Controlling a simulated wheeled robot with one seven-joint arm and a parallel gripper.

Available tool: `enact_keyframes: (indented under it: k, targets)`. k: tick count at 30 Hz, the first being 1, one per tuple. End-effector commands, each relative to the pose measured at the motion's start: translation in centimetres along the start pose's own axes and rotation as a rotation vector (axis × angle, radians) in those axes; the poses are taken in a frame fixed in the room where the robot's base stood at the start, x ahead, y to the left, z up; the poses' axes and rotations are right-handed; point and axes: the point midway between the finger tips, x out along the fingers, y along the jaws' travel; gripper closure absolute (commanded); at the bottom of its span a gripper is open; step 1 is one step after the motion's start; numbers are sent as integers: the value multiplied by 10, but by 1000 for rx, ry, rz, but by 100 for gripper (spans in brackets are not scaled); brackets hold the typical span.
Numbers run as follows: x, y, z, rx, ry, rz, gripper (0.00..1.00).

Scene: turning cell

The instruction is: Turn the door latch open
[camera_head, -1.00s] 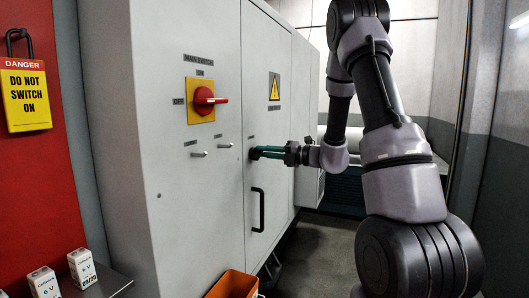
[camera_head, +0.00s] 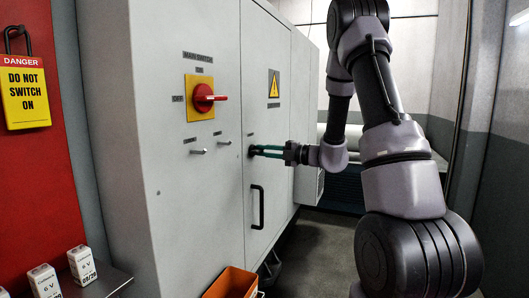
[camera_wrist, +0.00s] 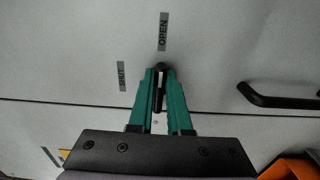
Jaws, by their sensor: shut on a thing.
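The door latch (camera_wrist: 159,98) is a small black lever on the pale grey cabinet door. In the wrist view it lies between the two green fingers of my gripper (camera_wrist: 160,100), which are shut on it. The latch's far end is near the fingertips, in line with the OPEN label (camera_wrist: 163,32). The SHUT label (camera_wrist: 122,76) is to its left. In the head view my gripper (camera_head: 266,151) reaches the cabinet door (camera_head: 270,120) from the right, and the fingers mostly hide the latch. The door looks closed.
A black door handle (camera_head: 257,207) is below the latch. A red main switch (camera_head: 205,98) on a yellow plate is to the left. An orange bin (camera_head: 232,284) stands low in front of the cabinet. Small white boxes (camera_head: 82,265) are at lower left. The floor right of the cabinet looks clear.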

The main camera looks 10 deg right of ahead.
Motion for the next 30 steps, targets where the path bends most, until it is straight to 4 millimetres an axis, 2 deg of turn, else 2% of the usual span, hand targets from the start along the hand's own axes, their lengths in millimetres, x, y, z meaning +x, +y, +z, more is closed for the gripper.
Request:
enact_keyframes:
  k: [6, 7, 8, 9, 20, 23, 30]
  targets:
    - [0, -1, 0, 2, -1, -2, 100]
    - [0, -1, 0, 2, -1, -2, 72]
    - [0, -1, 0, 2, -1, -2, 61]
    - [0, -1, 0, 2, -1, -2, 54]
    - [-4, 0, 0, 0, -1, -1, 54]
    - [-16, 0, 1, 1, -3, -1, 54]
    - [-64, 0, 1, 1, -5, 0, 54]
